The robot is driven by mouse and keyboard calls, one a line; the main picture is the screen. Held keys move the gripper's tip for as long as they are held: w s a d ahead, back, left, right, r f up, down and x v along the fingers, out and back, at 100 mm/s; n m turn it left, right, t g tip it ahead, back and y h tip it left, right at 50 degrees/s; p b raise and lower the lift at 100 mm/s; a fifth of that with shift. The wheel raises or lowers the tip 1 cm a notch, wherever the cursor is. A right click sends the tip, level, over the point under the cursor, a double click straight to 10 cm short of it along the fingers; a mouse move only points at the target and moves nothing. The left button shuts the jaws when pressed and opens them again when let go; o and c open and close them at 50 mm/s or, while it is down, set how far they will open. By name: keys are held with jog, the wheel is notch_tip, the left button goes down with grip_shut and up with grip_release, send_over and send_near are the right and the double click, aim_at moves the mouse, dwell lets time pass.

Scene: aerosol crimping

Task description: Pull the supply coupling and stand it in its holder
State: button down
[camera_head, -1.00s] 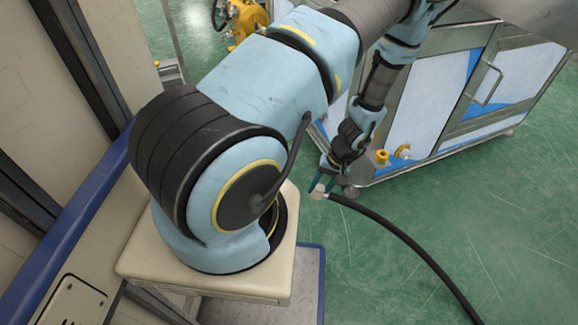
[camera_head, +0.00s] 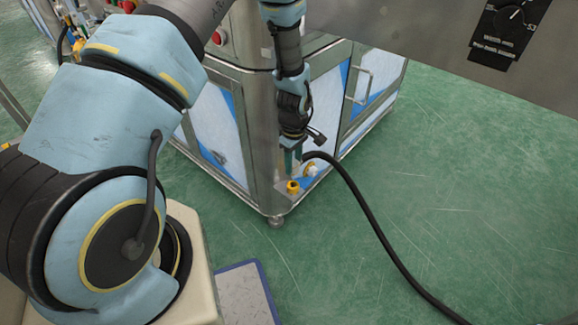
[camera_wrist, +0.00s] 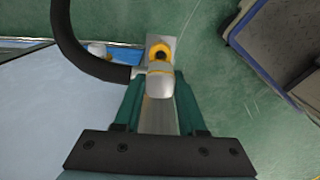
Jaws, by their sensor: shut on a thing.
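My gripper (camera_wrist: 160,112) is shut on the supply coupling (camera_wrist: 160,82), a silver-grey fitting with a yellow band, gripped between its green fingers. A black hose (camera_wrist: 90,62) runs from the coupling to the left in the wrist view. In the head view my gripper (camera_head: 291,158) hangs by the cabinet's lower corner, with the hose (camera_head: 352,190) trailing to the right. The holder, a yellow cup with a dark opening (camera_head: 293,187), sits just below my gripper. In the wrist view the holder (camera_wrist: 159,50) shows just beyond the coupling. I cannot tell whether they touch.
A pale port with a yellow ring (camera_head: 311,169) sits on the cabinet beside the holder. The steel cabinet (camera_head: 262,150) with blue and white panels stands close behind my gripper. Green floor (camera_head: 450,180) is open to the right.

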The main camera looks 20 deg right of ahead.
jog(key=shift+f+b, duration=1.6)
jog(key=shift+f, duration=1.1)
jog(key=shift+f, duration=0.5)
dwell(1.6)
jog(key=shift+c, duration=2)
grip_release()
notch_tip(320, 180, up, 10)
jog(key=shift+f+p, duration=0.1)
jog(key=shift+p, duration=0.7)
jog(key=shift+r, duration=0.5)
jog(key=shift+s, duration=0.15)
